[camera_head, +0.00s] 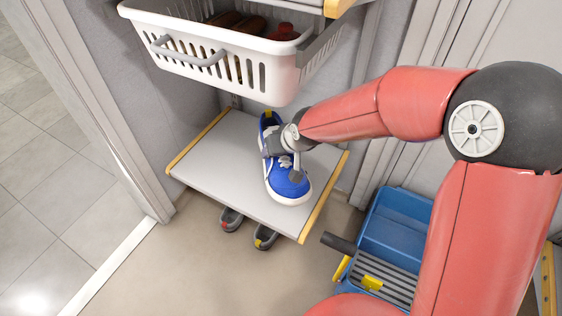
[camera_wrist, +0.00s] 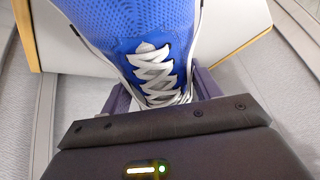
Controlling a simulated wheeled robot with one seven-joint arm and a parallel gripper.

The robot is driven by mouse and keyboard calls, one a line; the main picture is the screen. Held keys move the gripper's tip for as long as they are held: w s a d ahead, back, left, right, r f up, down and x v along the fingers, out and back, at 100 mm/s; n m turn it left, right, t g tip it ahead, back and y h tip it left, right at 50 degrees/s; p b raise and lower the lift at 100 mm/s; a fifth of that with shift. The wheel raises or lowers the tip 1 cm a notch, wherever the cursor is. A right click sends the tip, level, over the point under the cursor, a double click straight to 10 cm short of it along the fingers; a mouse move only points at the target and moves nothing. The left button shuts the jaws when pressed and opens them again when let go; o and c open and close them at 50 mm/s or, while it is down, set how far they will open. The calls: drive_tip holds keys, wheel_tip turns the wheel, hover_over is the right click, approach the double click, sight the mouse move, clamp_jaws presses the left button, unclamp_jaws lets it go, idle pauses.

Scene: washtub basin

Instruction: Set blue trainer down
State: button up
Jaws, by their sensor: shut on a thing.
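The blue trainer (camera_head: 289,184) has white laces and a white sole. In the head view it is over the middle-right of a grey shelf board (camera_head: 225,165) with yellow edges, toe toward the front edge. Whether its sole touches the board or hangs just above it, I cannot tell. My gripper (camera_head: 283,158) is shut on the trainer around its middle. In the wrist view the blue toe and white laces of the trainer (camera_wrist: 158,40) fill the centre, with my gripper's fingers (camera_wrist: 155,95) on both sides. The heel is partly hidden by my gripper.
A white basket (camera_head: 215,55) with dark and red items hangs above the shelf. A blue bucket (camera_head: 395,225) with a grey grille stands at the right. The board's left part is clear.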

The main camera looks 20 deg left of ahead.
drive_tip(key=shift+w+f+b, duration=0.15)
drive_tip(key=shift+f+b, duration=0.5)
drive_tip(key=shift+f, duration=2.2)
drive_tip(key=shift+f, duration=0.15)
drive_tip(key=o, duration=1.1)
drive_tip(key=shift+o, duration=0.2)
